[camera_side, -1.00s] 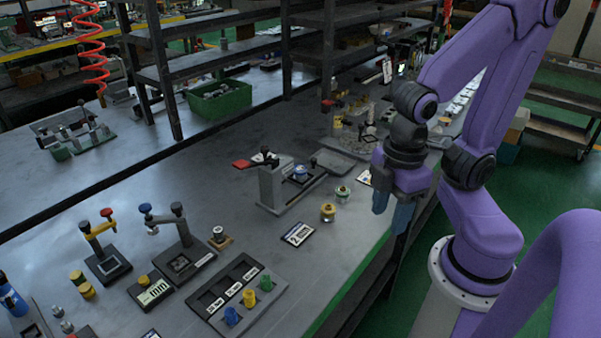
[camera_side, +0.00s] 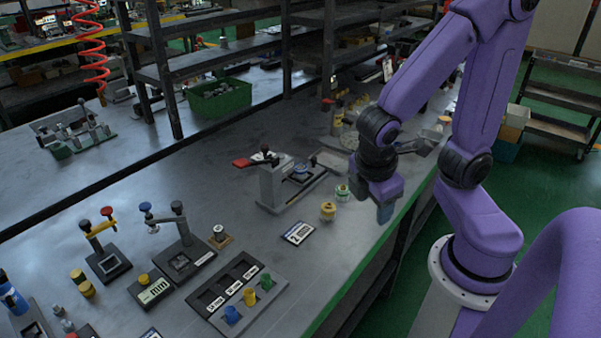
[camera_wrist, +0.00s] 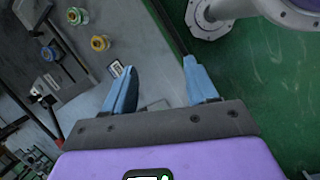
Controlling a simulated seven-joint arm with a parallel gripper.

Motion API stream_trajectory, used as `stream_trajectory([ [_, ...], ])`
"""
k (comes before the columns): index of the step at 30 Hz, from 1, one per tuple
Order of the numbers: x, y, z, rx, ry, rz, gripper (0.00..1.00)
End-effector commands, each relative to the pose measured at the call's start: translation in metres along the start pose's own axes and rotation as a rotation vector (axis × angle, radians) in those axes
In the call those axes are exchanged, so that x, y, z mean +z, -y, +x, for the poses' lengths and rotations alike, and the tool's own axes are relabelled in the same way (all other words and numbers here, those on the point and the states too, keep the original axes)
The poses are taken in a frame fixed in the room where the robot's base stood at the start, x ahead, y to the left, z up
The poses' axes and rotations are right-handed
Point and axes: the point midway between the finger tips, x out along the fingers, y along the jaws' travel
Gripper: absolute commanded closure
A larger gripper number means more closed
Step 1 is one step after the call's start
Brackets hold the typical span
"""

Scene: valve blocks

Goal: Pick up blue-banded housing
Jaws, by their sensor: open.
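In the side view, a small housing with a blue band (camera_side: 300,170) sits in a grey clamp fixture (camera_side: 270,188) with a red-handled lever. Two similar housings stand on the table in front of it, one yellow-banded (camera_side: 327,211) and one green-banded (camera_side: 342,192). My gripper (camera_side: 385,213) hangs to the right of them, at the table's front edge, pointing down. In the wrist view its blue fingers (camera_wrist: 158,70) are spread with nothing between them. The yellow-banded (camera_wrist: 76,16) and green-banded (camera_wrist: 99,42) housings show at upper left there.
A labelled card (camera_side: 298,233) lies in front of the fixture. A tray with coloured pegs (camera_side: 240,295) and two small clamp stands (camera_side: 180,262) are at the left front. A green bin (camera_side: 219,100) stands behind. Bare table lies between the fixture and the rear shelf.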

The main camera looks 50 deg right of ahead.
Motion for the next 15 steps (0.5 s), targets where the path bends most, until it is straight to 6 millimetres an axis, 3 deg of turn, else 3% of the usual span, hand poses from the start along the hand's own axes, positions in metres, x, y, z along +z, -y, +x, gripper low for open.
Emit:
stream_trajectory([
  [15, -0.006, -0.111, 0.062, 0.4, 0.622, -0.227, 0.43],
])
